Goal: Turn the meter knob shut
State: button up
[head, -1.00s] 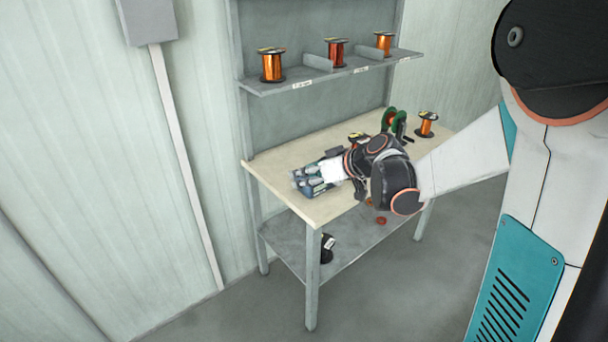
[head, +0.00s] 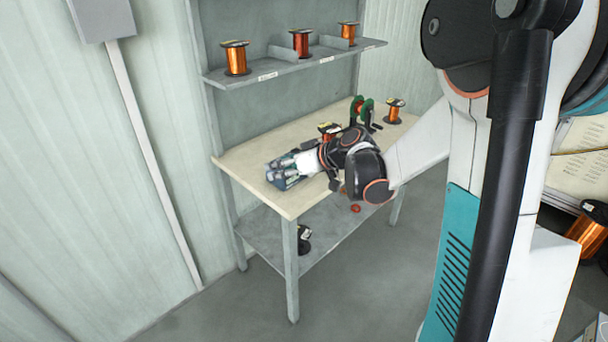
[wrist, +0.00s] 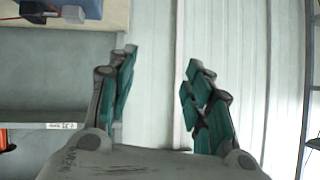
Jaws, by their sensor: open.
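My gripper (wrist: 160,95) is open and empty in the wrist view, with its two teal-padded fingers spread apart and the pale ribbed wall behind them. In the head view my gripper (head: 284,171) is over the left end of the workbench (head: 240,163). The meter and its knob cannot be made out for certain in either view. A dark blue object with a small grey block (wrist: 73,14) stands on a tan surface at the wrist view's upper left, apart from the fingers. I cannot tell whether it is the meter.
Copper wire spools (head: 235,58) stand on the upper shelf (head: 285,71). A green winding device (head: 362,110) and another spool (head: 394,110) stand towards the bench's right end. A red disc (head: 355,208) and a dark spool (head: 303,239) are on the lower shelf.

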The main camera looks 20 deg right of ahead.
jog(key=w+d+f+t+b, duration=0.2)
jog(key=w+d+f+t, duration=0.2)
jog(key=d+f, duration=0.65)
jog(key=t, duration=0.3)
send_near(316, 185)
notch_tip(316, 185, up, 4)
jog(key=s, duration=0.2)
jog(key=x, duration=0.8)
jog(key=d+b+x, duration=0.1)
jog(key=x, duration=0.3)
jog(key=shift+w, duration=0.1)
jog(key=shift+w+a, duration=0.3)
jog(key=shift+w, duration=0.35)
jog(key=shift+r, duration=0.1)
jog(key=shift+c, duration=0.2)
jog(key=c, duration=1)
